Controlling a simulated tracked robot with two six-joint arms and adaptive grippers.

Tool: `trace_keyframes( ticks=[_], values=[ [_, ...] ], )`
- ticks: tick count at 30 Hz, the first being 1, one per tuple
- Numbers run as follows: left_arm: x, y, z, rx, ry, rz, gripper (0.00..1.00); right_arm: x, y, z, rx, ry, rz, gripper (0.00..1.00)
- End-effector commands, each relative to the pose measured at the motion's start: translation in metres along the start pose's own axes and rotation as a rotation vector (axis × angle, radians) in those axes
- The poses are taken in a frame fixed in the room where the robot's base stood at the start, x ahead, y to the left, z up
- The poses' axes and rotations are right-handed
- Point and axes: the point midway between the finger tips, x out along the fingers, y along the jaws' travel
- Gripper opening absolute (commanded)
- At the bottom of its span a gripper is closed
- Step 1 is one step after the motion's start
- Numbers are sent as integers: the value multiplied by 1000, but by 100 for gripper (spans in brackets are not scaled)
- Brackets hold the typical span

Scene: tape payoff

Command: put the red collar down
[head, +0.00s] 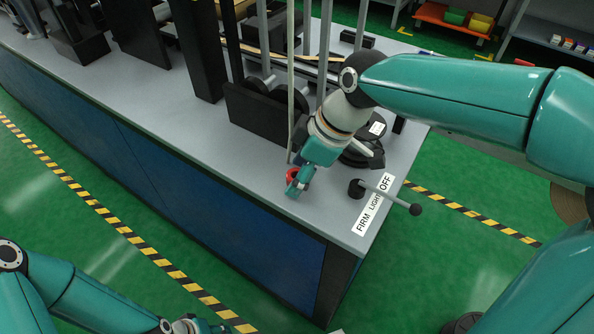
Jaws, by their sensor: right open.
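The red collar (292,174) is a small ring low at the near edge of the grey bench top, left of my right gripper's fingers. My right gripper (297,186) points down over the bench edge and is open, right beside the collar. Its fingers cover part of the collar, so I cannot tell whether they touch it or whether the collar rests fully on the bench. My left gripper (200,326) is at the bottom edge of the view, off the bench and partly cut off; its jaws are unclear.
A lever with a black knob (415,209) and a white label (372,205) reading FIRM, LIGHT, OFF are at the bench's right corner. Upright posts and black blocks (262,115) crowd behind the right gripper. The bench top's front strip (225,150) is clear.

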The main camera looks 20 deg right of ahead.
Motion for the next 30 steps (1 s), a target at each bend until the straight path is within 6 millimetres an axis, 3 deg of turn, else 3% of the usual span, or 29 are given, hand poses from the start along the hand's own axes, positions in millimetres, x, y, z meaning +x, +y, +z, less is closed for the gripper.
trace_keyframes(
  ticks=[7,21,30],
  values=[
    [-4,1,0,0,0,0,40,-12,0,-2,0,2,2,63],
    [-19,7,0,0,0,0,40,-100,1,-2,0,3,2,63],
    [-22,8,0,0,0,0,40,-122,0,-1,-1,0,-1,63]
  ],
)
